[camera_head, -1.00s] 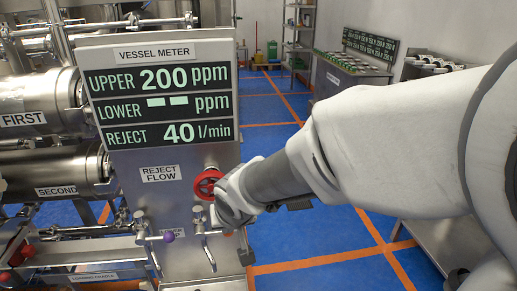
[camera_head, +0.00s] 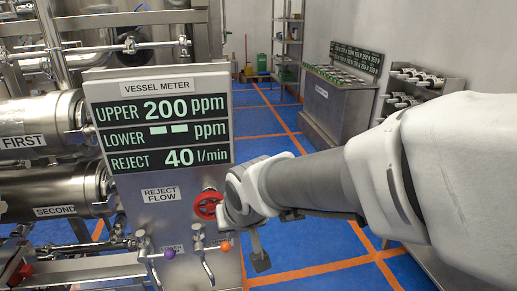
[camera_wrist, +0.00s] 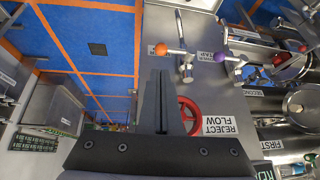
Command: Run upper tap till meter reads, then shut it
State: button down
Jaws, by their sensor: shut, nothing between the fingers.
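The vessel meter (camera_head: 160,128) reads UPPER 200 ppm, LOWER dashes and REJECT 40 l/min. Below it are two small taps, one with a purple knob (camera_head: 169,253) and one with an orange knob (camera_head: 226,246). In the wrist view the orange knob (camera_wrist: 161,49) and purple knob (camera_wrist: 219,55) sit on sideways levers; the small tap labels are not clearly legible. My gripper (camera_head: 262,262) is shut and empty, right of the orange knob and apart from it. In the wrist view my gripper's fingers (camera_wrist: 163,85) are together.
A red reject-flow handwheel (camera_head: 207,205) is close beside my wrist, partly hidden by it. Steel vessels marked FIRST (camera_head: 40,120) and SECOND (camera_head: 55,190) stand at left. The blue floor (camera_head: 300,262) to the right is clear; a steel cabinet (camera_head: 345,100) stands behind.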

jog(key=shift+s+d+r, duration=0.25)
jog(key=shift+d+r, duration=0.15)
jog(key=shift+r, duration=0.05)
jog(key=shift+s+d+r, duration=0.2)
jog(key=shift+d+r, duration=0.2)
jog(key=shift+r, duration=0.05)
jog(key=s+d+r+m+h, duration=0.1)
jog(key=s+d+r, duration=0.1)
jog(key=s+d, duration=0.3)
jog(key=s+d+r+m+h, duration=0.1)
jog(key=s+d, duration=0.5)
jog(key=d, duration=0.8)
notch_tip(320, 180, up, 2)
jog(key=shift+s+r+m+h+p, duration=0.1)
jog(key=shift+s+m+h+p, duration=0.2)
jog(key=shift+m, duration=0.5)
jog(key=shift+w+a, duration=0.1)
jog(key=shift+a, duration=0.1)
